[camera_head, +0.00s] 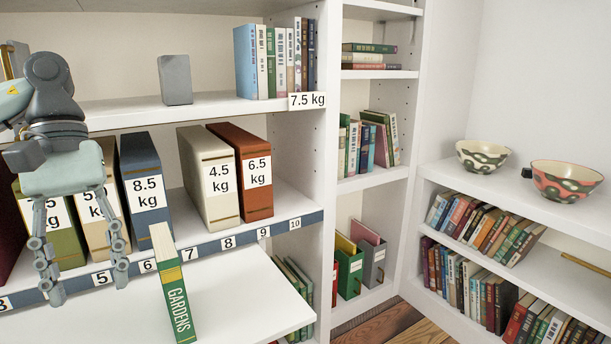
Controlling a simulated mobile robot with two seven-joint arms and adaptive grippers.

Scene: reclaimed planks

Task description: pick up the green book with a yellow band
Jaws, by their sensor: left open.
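A green book with a yellow band (177,297), marked "GARDENS" on its spine, stands on the white surface (235,300) in front of the numbered shelf. Its spine faces me, its pale top shows, and it looks slanted in the picture; I cannot tell whether it truly leans. My left gripper (85,283) is open and empty, with its two fingers pointing down, to the left of the book and apart from it. It hangs in front of a green volume (68,240) and a cream volume (98,232) and hides parts of them. My right gripper is not in view.
Thick weight-labelled volumes, blue (146,180), cream (207,165) and rust-red (245,165), stand on the shelf behind a numbered rail (210,247). A grey block (175,80) stands on the shelf above. The white surface right of the book is clear.

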